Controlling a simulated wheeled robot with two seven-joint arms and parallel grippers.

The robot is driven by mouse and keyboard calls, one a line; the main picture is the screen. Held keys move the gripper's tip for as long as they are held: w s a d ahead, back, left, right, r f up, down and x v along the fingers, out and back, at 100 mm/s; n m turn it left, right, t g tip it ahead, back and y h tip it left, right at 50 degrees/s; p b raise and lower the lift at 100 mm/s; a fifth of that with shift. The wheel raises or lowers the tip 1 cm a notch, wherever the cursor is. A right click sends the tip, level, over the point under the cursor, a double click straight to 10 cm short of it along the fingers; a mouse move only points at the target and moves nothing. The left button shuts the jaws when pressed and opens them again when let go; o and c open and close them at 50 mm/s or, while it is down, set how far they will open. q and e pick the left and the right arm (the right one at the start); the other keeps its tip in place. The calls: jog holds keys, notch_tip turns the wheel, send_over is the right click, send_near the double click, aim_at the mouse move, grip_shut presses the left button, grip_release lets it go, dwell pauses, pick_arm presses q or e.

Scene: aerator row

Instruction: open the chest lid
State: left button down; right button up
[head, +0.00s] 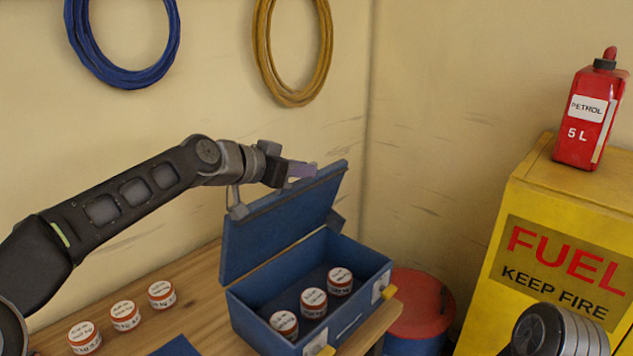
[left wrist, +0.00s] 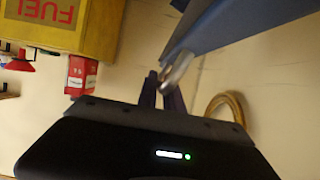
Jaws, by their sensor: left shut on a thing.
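The blue chest (head: 310,327) stands on the wooden bench, with its lid (head: 275,235) raised steeply and the inside showing. Three white-topped tins (head: 313,302) sit inside it. My left gripper (head: 300,170) is at the lid's upper edge. In the left wrist view its fingers (left wrist: 162,95) are shut at a silver metal loop (left wrist: 178,70) on the lid, which also shows there (left wrist: 245,25). The exact grip is partly hidden in the head view. My right gripper is not in view.
Three more tins (head: 125,315) stand on the bench (head: 195,295) left of the chest. A yellow fuel cabinet (head: 535,200) carries a red petrol can (head: 590,110). Blue (head: 122,80) and yellow (head: 262,55) coils hang on the wall.

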pick_arm(q)
jog(key=a, duration=0.1)
jog(key=w+a, duration=0.2)
jog(key=shift+w+r+n+p, duration=0.15)
jog(key=shift+r+n+p, duration=0.15)
jog(key=shift+w+a, duration=0.4)
jog(key=c, duration=1.5)
grip_release()
jog(key=shift+c, duration=0.2)
jog(key=shift+o, duration=0.3)
jog(key=b+v, duration=0.3)
jog(key=v, duration=0.4)
jog(key=shift+s+a+r, duration=0.2)
jog(key=shift+a+r, duration=0.05)
jog(key=shift+a, duration=0.05)
